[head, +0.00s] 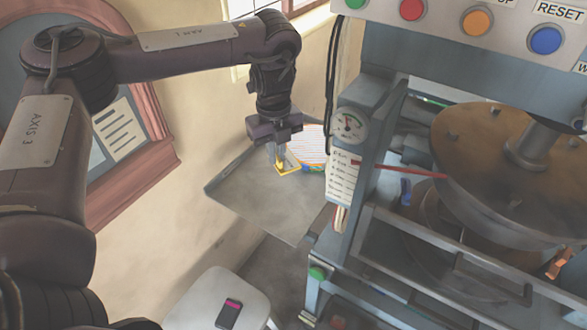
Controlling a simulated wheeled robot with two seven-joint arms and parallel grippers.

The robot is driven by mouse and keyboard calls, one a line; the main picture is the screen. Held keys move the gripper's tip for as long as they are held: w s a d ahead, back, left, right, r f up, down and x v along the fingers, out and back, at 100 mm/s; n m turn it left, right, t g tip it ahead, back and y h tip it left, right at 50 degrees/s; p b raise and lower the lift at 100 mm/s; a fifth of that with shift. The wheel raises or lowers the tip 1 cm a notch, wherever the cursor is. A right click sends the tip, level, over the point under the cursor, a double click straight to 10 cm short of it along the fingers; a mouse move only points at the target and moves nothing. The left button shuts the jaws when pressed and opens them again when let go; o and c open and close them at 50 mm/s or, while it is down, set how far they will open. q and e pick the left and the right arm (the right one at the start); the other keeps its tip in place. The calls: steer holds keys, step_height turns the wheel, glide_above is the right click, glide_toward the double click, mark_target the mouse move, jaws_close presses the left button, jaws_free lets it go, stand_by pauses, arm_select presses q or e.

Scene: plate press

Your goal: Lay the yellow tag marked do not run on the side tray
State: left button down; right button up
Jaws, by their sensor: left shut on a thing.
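My left gripper (279,157) points down over the side tray, shut on the yellow tag (289,167). The tag is low, close above or touching the tray; I cannot tell which. Its marking is too small to read. The grey side tray (262,205) sticks out from the left side of the press (372,130) and is mostly bare. My right gripper is not in view.
The press's gauge (349,125) and frame stand right of the tray. A stool (218,300) with a phone-like object (229,314) is below. The tray's front is clear.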

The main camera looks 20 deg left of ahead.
arm_select(q)
steer(key=m, duration=0.1)
steer(key=a+m, duration=0.1)
steer(key=m, duration=0.1)
steer(key=w+a+m, duration=0.1)
steer(key=m, duration=0.1)
steer(key=w+a+m, duration=0.1)
steer(key=a+m, duration=0.1)
steer(key=m, duration=0.5)
steer(key=b, duration=0.5)
glide_above(271, 204)
step_height(271, 204, down, 16)
steer(key=shift+f, duration=0.25)
step_height(271, 204, down, 3)
steer(key=shift+f+b, duration=0.2)
steer(key=shift+b, duration=0.4)
steer(key=shift+a+f, duration=0.1)
steer(key=shift+f, duration=0.15)
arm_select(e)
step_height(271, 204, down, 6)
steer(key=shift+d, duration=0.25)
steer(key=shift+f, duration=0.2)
arm_select(q)
steer(key=c, duration=2)
jaws_free()
steer(key=shift+f, duration=0.1)
steer(key=o, duration=0.5)
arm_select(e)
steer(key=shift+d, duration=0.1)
